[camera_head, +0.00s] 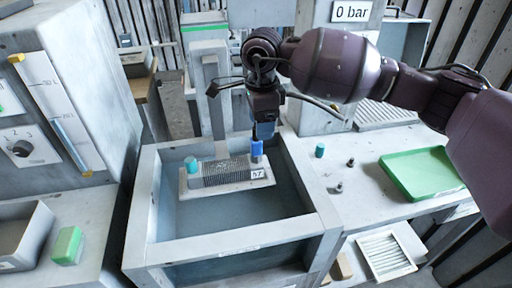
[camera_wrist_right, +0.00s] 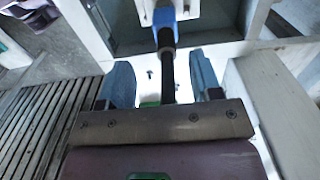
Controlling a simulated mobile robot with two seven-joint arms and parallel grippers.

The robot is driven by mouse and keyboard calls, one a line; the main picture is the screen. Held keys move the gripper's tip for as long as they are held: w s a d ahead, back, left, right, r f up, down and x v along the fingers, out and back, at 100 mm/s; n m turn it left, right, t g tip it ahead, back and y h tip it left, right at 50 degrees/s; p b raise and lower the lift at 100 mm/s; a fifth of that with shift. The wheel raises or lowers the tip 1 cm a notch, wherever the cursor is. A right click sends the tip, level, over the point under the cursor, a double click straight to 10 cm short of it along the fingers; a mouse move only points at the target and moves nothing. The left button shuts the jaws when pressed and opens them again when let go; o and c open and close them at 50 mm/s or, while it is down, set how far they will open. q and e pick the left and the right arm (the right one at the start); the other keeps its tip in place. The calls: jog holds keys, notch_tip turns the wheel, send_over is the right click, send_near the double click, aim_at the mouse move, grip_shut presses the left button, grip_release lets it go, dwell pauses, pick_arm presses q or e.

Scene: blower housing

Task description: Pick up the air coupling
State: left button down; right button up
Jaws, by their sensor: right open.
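The air coupling (camera_head: 257,147) is a small blue piece with a grey end, at the right end of a grey finned block over the open tank. In the right wrist view, the blue coupling (camera_wrist_right: 164,22) is at the top, with a dark hose or stem running from it toward my gripper. My right gripper (camera_head: 265,127) is above the coupling, pointing down. Its two blue-grey fingers (camera_wrist_right: 163,82) are apart, with the dark stem between them and a gap on each side. The fingers partly hide the coupling's upper end in the head view. My left gripper is out of view.
The tank's grey rim (camera_head: 235,245) surrounds the block (camera_head: 228,172), which carries a teal cap (camera_head: 192,163). On the right bench are a teal cylinder (camera_head: 320,150), two small dark pegs and a green tray (camera_head: 420,174). A "0 bar" sign (camera_head: 352,12) is behind my arm.

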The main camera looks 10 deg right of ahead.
jog(key=shift+w+a+f, duration=0.1)
jog(key=shift+w+f, duration=0.05)
jog(key=shift+f, duration=0.65)
jog(key=f, duration=0.4)
jog(key=shift+w+a, duration=0.15)
jog(key=shift+w, duration=0.1)
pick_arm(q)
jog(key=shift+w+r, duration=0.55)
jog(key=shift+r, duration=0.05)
pick_arm(e)
jog(key=shift+c, duration=0.3)
grip_shut()
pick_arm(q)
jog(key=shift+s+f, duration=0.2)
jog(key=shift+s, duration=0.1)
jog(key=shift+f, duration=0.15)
pick_arm(e)
notch_tip(320, 180, up, 20)
